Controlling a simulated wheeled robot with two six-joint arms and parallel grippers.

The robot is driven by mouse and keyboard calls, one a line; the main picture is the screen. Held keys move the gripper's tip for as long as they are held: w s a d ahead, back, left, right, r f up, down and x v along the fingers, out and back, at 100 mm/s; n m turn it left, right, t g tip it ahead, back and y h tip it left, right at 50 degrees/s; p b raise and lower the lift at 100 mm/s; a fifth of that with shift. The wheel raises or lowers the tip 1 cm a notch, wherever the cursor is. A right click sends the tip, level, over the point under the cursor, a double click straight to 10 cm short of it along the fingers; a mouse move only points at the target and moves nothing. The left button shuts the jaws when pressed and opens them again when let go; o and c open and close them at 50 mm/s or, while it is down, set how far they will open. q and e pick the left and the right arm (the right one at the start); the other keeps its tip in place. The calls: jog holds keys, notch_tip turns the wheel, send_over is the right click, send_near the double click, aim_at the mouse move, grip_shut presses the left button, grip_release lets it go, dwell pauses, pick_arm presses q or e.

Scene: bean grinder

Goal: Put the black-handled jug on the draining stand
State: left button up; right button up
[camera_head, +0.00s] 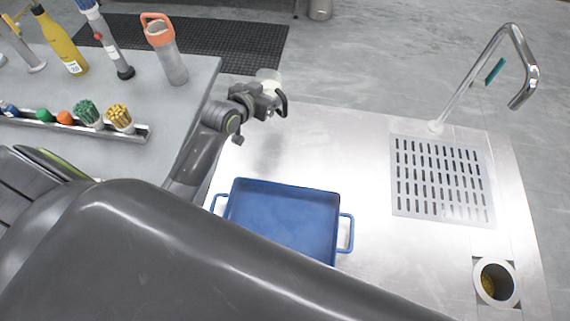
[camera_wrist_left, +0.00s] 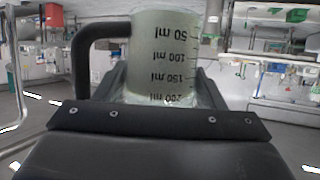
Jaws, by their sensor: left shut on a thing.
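The black-handled jug (camera_head: 268,76) is pale and see-through; in the head view it is small and partly hidden by my left gripper (camera_head: 264,92). Its black handle (camera_head: 283,103) sticks out to the right. In the left wrist view the jug (camera_wrist_left: 163,50) stands between the fingers, with ml marks that read upside down and the handle (camera_wrist_left: 85,50) on the left. My left gripper is shut on the jug, above the counter's far left corner. The draining stand (camera_head: 441,180) is a flat slotted grey panel on the right, well away from the jug. My right gripper is not in view.
A blue tray (camera_head: 285,215) with side handles lies on the steel counter (camera_head: 340,150), left of the stand. A tall faucet (camera_head: 490,50) rises behind the stand. A round bin opening (camera_head: 495,283) is in front. A side table (camera_head: 190,95) holds bottles and a rack.

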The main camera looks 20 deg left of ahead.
pick_arm(q)
notch_tip(320, 180, down, 5)
jog(key=shift+f, duration=0.2)
jog(key=shift+f+b, duration=0.4)
jog(key=shift+f, duration=1.5)
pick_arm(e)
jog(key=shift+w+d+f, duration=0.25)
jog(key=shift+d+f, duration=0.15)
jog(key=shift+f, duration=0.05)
pick_arm(q)
jog(key=shift+d+f, duration=0.1)
jog(key=shift+f, duration=0.05)
jog(key=o, duration=1)
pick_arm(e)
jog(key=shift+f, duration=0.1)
